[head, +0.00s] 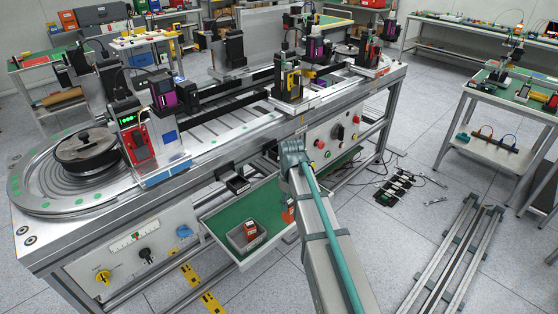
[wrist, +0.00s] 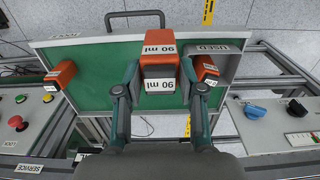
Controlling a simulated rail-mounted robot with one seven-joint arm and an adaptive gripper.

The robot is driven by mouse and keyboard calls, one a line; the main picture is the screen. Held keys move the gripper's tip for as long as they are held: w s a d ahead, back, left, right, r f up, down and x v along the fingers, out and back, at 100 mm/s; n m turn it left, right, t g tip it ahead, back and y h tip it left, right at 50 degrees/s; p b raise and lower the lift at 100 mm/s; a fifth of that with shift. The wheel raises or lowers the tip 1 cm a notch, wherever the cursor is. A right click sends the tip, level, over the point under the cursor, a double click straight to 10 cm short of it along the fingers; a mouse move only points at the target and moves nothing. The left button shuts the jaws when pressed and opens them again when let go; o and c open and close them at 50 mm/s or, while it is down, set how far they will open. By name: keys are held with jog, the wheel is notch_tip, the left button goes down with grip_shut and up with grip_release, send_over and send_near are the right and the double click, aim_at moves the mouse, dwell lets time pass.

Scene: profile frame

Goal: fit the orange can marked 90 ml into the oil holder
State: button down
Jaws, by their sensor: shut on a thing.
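My gripper (wrist: 160,80) is shut on an orange can marked 90 ml (wrist: 160,50) in the wrist view, with one finger on each side of it. The can is over the green drawer floor (wrist: 100,95); its height above it is hard to judge. A second orange can (wrist: 59,75) is at the left end of the drawer. A third orange can (wrist: 205,67) is in the grey bin labelled USED (wrist: 226,66). I cannot identify the oil holder in either view.
The open drawer has a raised white rim (head: 242,263) and a dark handle (wrist: 135,14). The bench's control panels (wrist: 28,115) flank it, with knobs. The bench top (head: 215,140) carries several machine stations. Rails (head: 455,260) lie on the floor at right.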

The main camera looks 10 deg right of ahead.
dwell(0.6)
jog(key=shift+w+r, duration=0.15)
jog(key=shift+r, duration=0.2)
jog(key=w+r+p, duration=0.1)
jog(key=w+r, duration=0.5)
jog(key=w, duration=0.4)
jog(key=w+r+p, duration=0.1)
jog(key=w+r, duration=0.5)
jog(key=w, duration=0.4)
jog(key=w+r+p, duration=0.2)
jog(key=w+r, duration=0.3)
jog(key=w, duration=0.5)
jog(key=shift+d+r, duration=0.3)
jog(key=shift+r, duration=0.1)
jog(key=shift+p, duration=0.3)
notch_tip(320, 180, down, 7)
jog(key=b, duration=0.1)
jog(key=shift+f, duration=1.9)
dwell(1.0)
